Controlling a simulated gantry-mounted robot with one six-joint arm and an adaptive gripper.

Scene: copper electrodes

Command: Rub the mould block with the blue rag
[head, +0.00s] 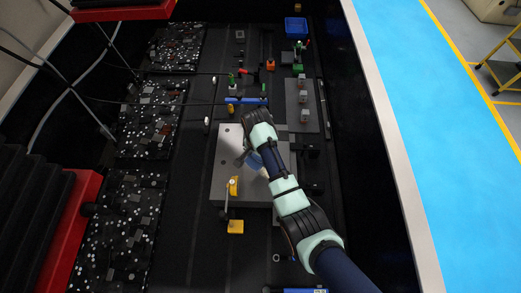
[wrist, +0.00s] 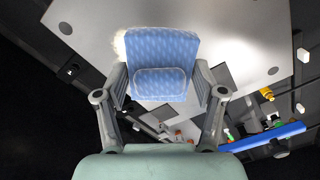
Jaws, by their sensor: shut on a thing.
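The mould block (head: 225,185) looks like a wide pale grey slab with small holes, lying flat in the middle of the dark bed in the head view. Its pale top (wrist: 225,25) also fills the upper part of the wrist view. The blue rag (wrist: 163,48), a patterned pad with a pale fuzzy edge, is between the fingers of my gripper (wrist: 161,88), which is shut on it. In the head view my gripper (head: 247,160) is over the slab, with a bit of blue showing. I cannot tell whether the rag touches the slab.
A yellow clamp (head: 234,186) and a yellow block (head: 236,227) are at the slab's front edge. A blue bar (head: 247,101) lies behind it. A grey plate with small cubes (head: 300,118) is behind right, and a blue bin (head: 296,26) is at the back. Dark speckled panels (head: 150,115) line the left.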

